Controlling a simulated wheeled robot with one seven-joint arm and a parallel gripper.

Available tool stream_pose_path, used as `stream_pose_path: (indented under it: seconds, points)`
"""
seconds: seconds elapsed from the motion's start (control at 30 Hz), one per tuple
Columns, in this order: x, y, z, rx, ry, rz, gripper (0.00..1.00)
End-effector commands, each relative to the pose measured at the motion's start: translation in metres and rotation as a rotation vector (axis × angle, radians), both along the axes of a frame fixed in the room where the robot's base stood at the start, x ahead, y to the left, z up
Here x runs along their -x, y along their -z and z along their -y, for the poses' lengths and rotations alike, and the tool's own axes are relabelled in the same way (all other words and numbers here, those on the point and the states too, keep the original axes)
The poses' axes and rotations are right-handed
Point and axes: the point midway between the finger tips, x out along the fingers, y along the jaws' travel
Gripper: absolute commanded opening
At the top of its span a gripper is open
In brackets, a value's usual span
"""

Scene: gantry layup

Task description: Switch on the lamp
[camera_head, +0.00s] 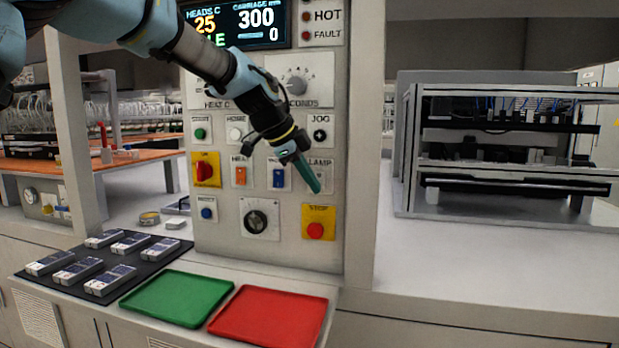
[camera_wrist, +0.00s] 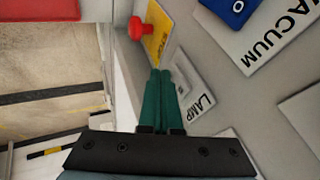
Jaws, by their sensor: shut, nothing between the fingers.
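The LAMP plate is a small light plate on the grey control panel, right of centre in the head view (camera_head: 322,162). It also shows in the wrist view (camera_wrist: 207,101), with its printed word readable. My gripper (camera_head: 317,188) has green fingers that are shut together and empty. In the wrist view the fingers (camera_wrist: 160,75) lie over the left part of the lamp plate. I cannot tell whether the fingertips touch the panel.
A red stop button on a yellow plate (camera_head: 316,230) sits just below the fingertips. A blue vacuum switch (camera_head: 278,178) is to their left. Below the panel lie a green tray (camera_head: 178,298), a red tray (camera_head: 270,316) and a dark mat with several boxes.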

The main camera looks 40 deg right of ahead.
Motion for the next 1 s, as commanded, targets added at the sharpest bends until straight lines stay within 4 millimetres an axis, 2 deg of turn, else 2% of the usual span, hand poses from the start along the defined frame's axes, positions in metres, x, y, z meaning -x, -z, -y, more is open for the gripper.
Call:
stream_pose_path:
  seconds: [0.27, 0.47, 0.5, 0.77, 1.0]
  points:
    - [0.000, 0.001, 0.000, 0.002, -0.001, 0.001, 0.00]
    - [-0.003, 0.008, 0.003, 0.041, -0.003, 0.026, 0.00]
    - [-0.003, 0.002, 0.003, 0.042, -0.001, 0.027, 0.00]
    - [-0.002, 0.000, 0.003, 0.041, -0.001, 0.025, 0.00]
    - [-0.002, -0.011, 0.003, 0.041, -0.001, 0.025, 0.00]
